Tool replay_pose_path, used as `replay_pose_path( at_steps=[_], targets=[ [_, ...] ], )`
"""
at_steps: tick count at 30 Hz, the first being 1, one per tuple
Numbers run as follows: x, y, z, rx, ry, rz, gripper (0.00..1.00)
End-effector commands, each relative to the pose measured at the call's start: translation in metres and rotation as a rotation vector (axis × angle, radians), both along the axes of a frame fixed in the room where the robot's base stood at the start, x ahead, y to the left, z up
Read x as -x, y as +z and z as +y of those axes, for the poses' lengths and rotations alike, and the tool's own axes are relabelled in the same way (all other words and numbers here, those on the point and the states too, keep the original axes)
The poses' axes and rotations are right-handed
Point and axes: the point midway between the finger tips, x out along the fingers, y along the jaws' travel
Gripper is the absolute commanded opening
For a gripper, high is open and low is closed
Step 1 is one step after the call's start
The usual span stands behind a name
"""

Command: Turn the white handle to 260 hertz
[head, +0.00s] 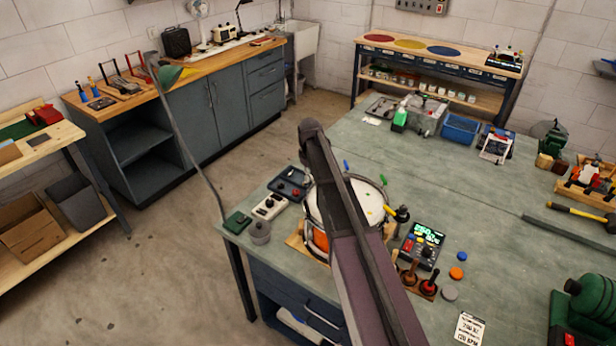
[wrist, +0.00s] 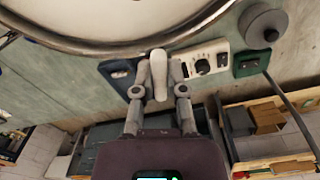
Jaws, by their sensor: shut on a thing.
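The white handle (wrist: 159,82) stands out from the drum's rim in the wrist view. My gripper (wrist: 160,74) is shut on it, with one finger on each side. The drum (wrist: 110,18) fills the top of that view, with a pale head and a metal rim. In the head view the drum (head: 321,208) is partly covered by my arm, which hides the white handle and my fingertips. Blue (head: 346,164), green (head: 384,181) and yellow (head: 391,210) handles show around its rim. A tuner box (head: 423,246) beside it has a lit green readout, too small to read surely.
A white control box (head: 269,207), a green box (head: 237,222) and a blue-grey tray (head: 290,183) lie left of the drum. Red-topped and brown-handled tools (head: 428,288), loose discs (head: 457,273) and a printed card (head: 469,328) lie to its right. The bench behind is partly clear.

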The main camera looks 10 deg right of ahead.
Motion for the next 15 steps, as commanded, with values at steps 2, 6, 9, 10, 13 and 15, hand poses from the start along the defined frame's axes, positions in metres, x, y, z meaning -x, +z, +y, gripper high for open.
replay_pose_path(
  at_steps=[2, 6, 9, 10, 13, 15],
  targets=[
    [0.0026, -0.0006, -0.0003, 0.001, -0.016, 0.005, 0.00],
    [0.0028, -0.0006, -0.0004, 0.001, -0.025, 0.005, 0.00],
    [0.0029, -0.0006, -0.0003, 0.001, -0.025, 0.006, 0.00],
    [0.0029, -0.0006, -0.0005, 0.001, -0.025, 0.006, 0.00],
    [0.0031, -0.0006, -0.0004, 0.001, -0.024, 0.006, 0.00],
    [0.0032, -0.0007, -0.0005, 0.001, -0.024, 0.006, 0.25]
  ],
)
